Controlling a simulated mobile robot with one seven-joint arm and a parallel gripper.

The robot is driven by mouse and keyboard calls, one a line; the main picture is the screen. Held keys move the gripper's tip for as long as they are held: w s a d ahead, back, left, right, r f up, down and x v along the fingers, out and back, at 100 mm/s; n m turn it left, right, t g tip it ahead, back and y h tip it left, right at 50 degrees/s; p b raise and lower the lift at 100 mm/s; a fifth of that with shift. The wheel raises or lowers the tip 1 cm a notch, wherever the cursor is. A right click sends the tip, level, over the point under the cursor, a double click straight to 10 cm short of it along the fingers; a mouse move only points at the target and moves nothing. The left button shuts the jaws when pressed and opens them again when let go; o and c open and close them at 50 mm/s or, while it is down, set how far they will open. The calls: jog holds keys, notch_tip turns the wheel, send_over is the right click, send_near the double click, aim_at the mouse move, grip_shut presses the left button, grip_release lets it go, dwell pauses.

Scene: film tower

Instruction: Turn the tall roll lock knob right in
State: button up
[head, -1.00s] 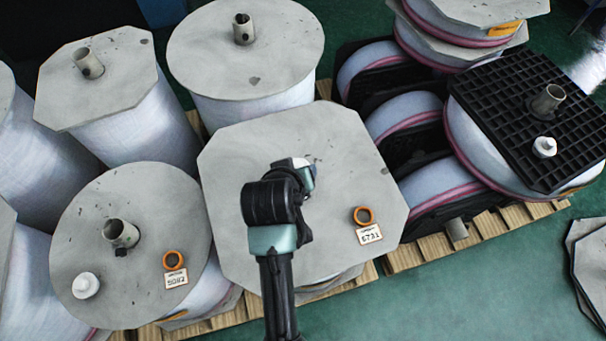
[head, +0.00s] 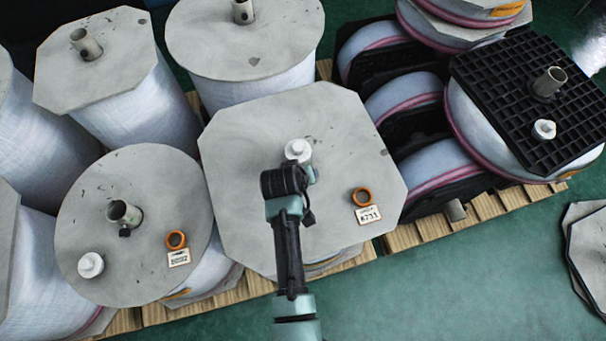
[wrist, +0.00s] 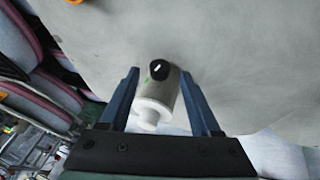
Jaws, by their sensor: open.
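The tall roll's pale octagonal top board (head: 250,200) is at the centre of the head view. A grey core tube (wrist: 170,92) with a white plug (head: 297,150) in its end stands on it. The lock knob (wrist: 158,70) is black with a white mark, on the tube's side in the wrist view; my arm hides it in the head view. My gripper (wrist: 160,76) is open. Its two blue fingers lie on either side of the tube and knob, with gaps visible. I cannot tell whether a fingertip touches the knob.
A round-topped roll (head: 150,185) stands at left with a loose white plug (head: 90,265). A black grid plate (head: 520,90) tops the right stack. Green floor (head: 440,290) is clear in front.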

jog(key=shift+x, duration=0.95)
grip_shut()
